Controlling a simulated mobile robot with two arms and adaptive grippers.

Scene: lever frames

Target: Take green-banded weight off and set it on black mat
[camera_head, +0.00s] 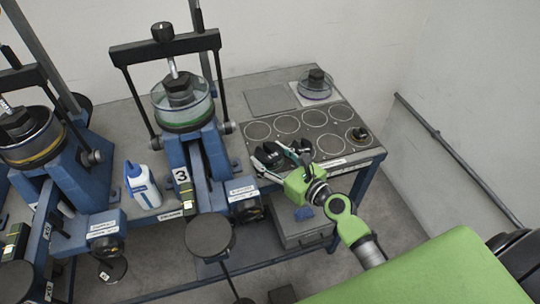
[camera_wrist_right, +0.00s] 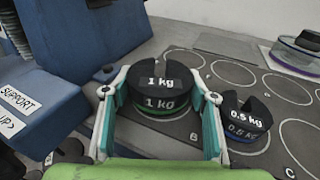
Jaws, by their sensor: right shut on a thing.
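The green-banded weight (camera_wrist_right: 160,85) is a slotted black disc marked 1 kg, with a green band low on its side. My right gripper (camera_wrist_right: 159,97) is shut on it, one finger on each side. In the head view the weight (camera_head: 269,155) is at the front left of the black mat (camera_head: 322,145). It is over the mat's B spot (camera_wrist_right: 180,140); whether its underside touches the mat is hard to tell. My left gripper is not in view.
A blue-banded 0.5 kg weight (camera_wrist_right: 246,120) stands close right of my right gripper. A small weight (camera_head: 358,134) is at the mat's right end. A clear dish (camera_head: 315,88) with a black top stands behind. The blue lever frame (camera_head: 190,150) is at left, beside a white bottle (camera_head: 142,187).

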